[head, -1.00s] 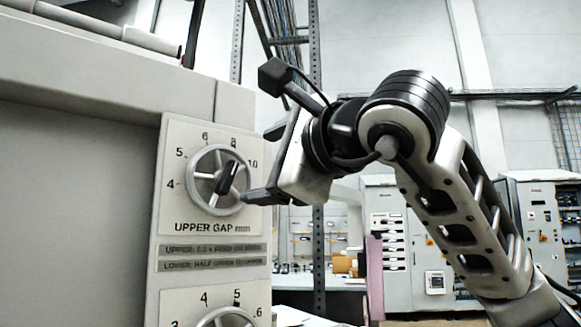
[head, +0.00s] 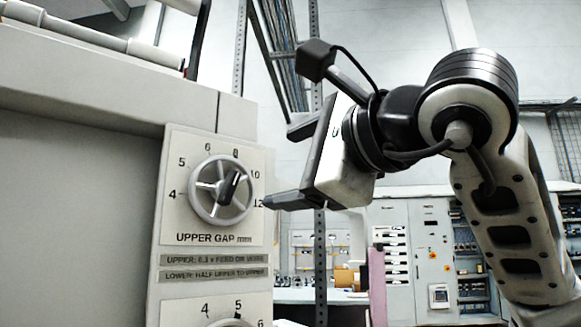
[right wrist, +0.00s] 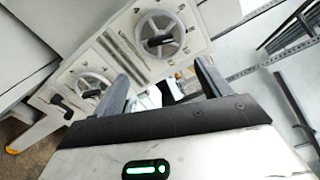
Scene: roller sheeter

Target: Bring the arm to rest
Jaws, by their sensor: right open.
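My right gripper (head: 278,168) is open and empty in the head view, just right of the upper gap panel (head: 256,226). Its lower finger points at the panel's right edge near the 12 mark. The upper gap handwheel (head: 212,206) is a light spoked wheel with a dark pointer knob aimed between 8 and 10. No finger touches it. In the right wrist view the two fingers of my right gripper (right wrist: 160,84) stand apart, with the handwheels (right wrist: 160,36) beyond them. My left gripper is not in view.
The grey sheeter body (head: 80,200) fills the left side. A lower handwheel (head: 230,323) is cut off at the bottom edge. A perforated metal post (head: 319,240) stands behind my gripper. Control cabinets (head: 415,250) stand at the back right. Open air lies around my right forearm.

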